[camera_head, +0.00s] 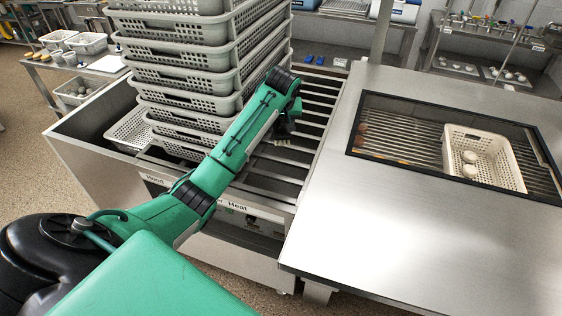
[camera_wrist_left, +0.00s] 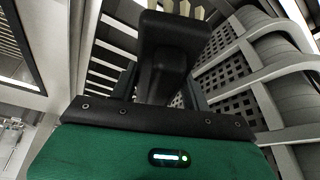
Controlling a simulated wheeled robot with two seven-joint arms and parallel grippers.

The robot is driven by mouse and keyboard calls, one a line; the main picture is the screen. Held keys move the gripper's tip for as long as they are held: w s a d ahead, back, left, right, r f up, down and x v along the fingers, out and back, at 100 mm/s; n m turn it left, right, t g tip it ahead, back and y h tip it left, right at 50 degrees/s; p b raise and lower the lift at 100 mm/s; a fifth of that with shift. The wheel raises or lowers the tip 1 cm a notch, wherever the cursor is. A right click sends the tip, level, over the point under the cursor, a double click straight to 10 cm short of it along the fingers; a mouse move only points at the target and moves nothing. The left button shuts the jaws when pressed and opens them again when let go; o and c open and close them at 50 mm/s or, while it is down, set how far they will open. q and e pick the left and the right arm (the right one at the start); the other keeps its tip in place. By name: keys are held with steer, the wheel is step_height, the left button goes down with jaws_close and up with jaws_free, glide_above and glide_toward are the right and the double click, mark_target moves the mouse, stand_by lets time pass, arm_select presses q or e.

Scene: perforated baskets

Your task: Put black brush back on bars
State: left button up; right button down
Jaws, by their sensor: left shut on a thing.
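My left arm reaches from the lower left to the metal bars (camera_head: 318,99) beside the basket stack. My left gripper (camera_head: 284,128) is low over the bars, pointing down, and is shut on the black brush (camera_wrist_left: 172,45). The brush is a dark blocky shape that fills the upper middle of the left wrist view, with bars (camera_wrist_left: 104,72) behind it. In the head view the brush is mostly hidden by the gripper and wrist, and I cannot tell whether it touches the bars. My right gripper is not in view.
A tall stack of grey perforated baskets (camera_head: 185,75) stands just left of the gripper; its walls also show close by in the left wrist view (camera_wrist_left: 238,88). A steel hood with a window (camera_head: 400,215) stands right, with a white basket (camera_head: 505,165) inside. Several bars are bare.

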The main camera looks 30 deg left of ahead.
mark_target(282, 142)
arm_select(q)
step_height(282, 142, down, 11)
steer(key=shift+p, duration=0.85)
steer(key=shift+f+p, duration=0.3)
steer(key=shift+f, duration=2)
steer(key=shift+f, duration=0.1)
steer(key=o, duration=0.9)
steer(key=shift+o, duration=0.2)
steer(key=shift+r, duration=0.2)
steer(key=b+v, duration=0.1)
steer(key=v, duration=1.1)
